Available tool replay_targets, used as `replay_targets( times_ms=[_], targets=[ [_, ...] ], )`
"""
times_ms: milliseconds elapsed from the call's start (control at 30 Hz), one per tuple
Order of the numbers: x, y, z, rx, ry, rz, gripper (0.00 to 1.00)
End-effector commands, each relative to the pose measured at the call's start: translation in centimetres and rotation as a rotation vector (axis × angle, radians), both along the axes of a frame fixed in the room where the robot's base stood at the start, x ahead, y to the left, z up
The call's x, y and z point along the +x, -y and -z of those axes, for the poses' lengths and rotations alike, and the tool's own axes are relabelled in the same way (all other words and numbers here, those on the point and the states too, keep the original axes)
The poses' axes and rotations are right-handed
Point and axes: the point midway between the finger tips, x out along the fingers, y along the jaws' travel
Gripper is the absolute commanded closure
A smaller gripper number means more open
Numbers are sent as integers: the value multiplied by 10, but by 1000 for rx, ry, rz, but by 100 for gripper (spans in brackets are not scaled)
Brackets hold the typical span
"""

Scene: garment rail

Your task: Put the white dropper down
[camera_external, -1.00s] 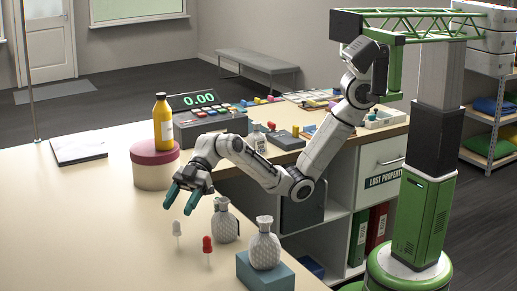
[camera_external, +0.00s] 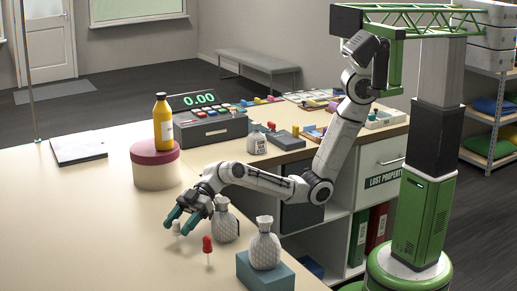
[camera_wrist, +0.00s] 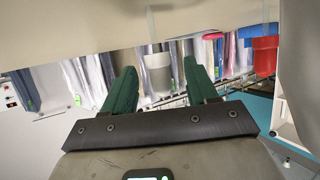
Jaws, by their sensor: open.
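The white dropper (camera_external: 176,229) is upright at the counter's near side, its white bulb on top. It is partly hidden by my fingers in the external view. My gripper (camera_external: 178,224) has teal fingers, one on each side of the bulb. In the wrist view a pale cylinder, apparently the dropper's bulb (camera_wrist: 158,72), sits between my open gripper's fingers (camera_wrist: 160,68), with gaps visible on both sides. A red dropper (camera_external: 207,247) stands just to the right; it also shows in the wrist view (camera_wrist: 265,56).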

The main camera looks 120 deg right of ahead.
Motion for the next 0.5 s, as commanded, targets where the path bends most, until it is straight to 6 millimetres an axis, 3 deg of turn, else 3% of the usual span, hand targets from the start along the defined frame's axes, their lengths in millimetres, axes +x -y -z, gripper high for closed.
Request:
replay_targets(
  times_ms=[200, 500],
  targets=[
    [24, -12, 10, -1, -2, -1, 42],
    [28, -14, 13, 0, 0, 0, 42]
  ],
)
